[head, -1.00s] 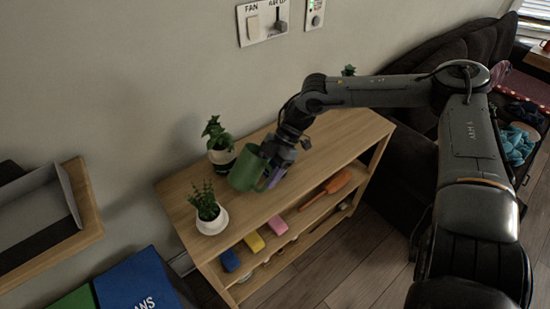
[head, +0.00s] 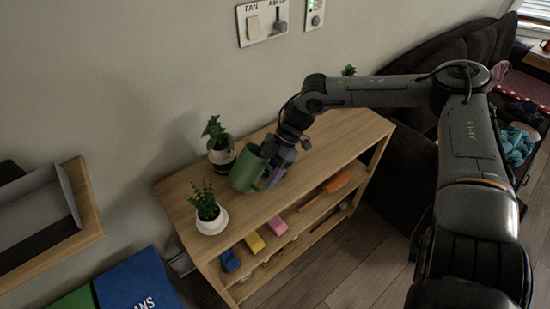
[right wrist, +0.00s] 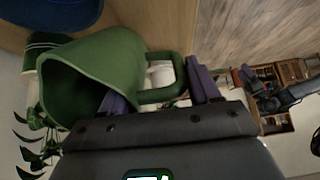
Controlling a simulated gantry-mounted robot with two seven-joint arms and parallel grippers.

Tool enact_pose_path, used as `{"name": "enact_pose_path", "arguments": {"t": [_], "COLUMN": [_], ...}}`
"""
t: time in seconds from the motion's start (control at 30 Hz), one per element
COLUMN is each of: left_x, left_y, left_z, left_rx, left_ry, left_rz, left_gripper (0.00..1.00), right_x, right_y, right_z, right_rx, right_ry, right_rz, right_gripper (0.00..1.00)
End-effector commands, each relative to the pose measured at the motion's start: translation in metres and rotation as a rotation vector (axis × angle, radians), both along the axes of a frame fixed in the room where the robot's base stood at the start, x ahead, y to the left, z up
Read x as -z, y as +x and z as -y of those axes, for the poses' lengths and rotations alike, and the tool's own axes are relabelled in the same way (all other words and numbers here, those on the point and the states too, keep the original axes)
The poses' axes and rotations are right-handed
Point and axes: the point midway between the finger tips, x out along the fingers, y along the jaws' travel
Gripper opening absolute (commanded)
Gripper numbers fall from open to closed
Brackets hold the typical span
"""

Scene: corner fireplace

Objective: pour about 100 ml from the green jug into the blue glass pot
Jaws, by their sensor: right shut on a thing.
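The green jug (head: 246,172) is over the wooden shelf top in the head view, close beside the potted plants. My right gripper (head: 271,174) is shut on the jug's handle. In the right wrist view, the purple fingers of the gripper (right wrist: 160,90) are on either side of the handle, and the jug's wide mouth (right wrist: 88,80) opens towards the left. I cannot tell whether the jug touches the shelf. A dark blue rounded thing (right wrist: 52,12) is cut off at the top left of that view; I cannot tell whether it is the blue glass pot.
A plant in a dark pot (head: 222,160) stands behind the jug, and a plant in a white pot (head: 212,222) stands in front-left of it. The shelf top (head: 335,140) is clear to the right. Several coloured items lie on the lower shelves. The wall is close behind.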

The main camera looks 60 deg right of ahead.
Motion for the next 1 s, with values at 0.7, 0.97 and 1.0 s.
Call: {"name": "enact_pose_path", "arguments": {"t": [0.7, 0.97, 1.0], "left_x": [0.030, 0.048, 0.050], "left_y": [0.000, 0.000, 0.000], "left_z": [-0.003, -0.002, -0.001], "left_rx": [0.009, 0.005, 0.003], "left_ry": [0.014, 0.008, 0.006], "left_rz": [0.000, -0.001, 0.000], "left_gripper": [0.97, 0.97, 0.97], "right_x": [0.002, 0.000, 0.000], "right_y": [0.005, 0.010, 0.011], "right_z": [-0.011, -0.023, -0.025], "right_rx": [-0.005, -0.007, -0.007], "right_ry": [-0.112, -0.246, -0.267], "right_rz": [-0.042, -0.098, -0.107], "right_gripper": [0.06, 0.06, 0.06]}}
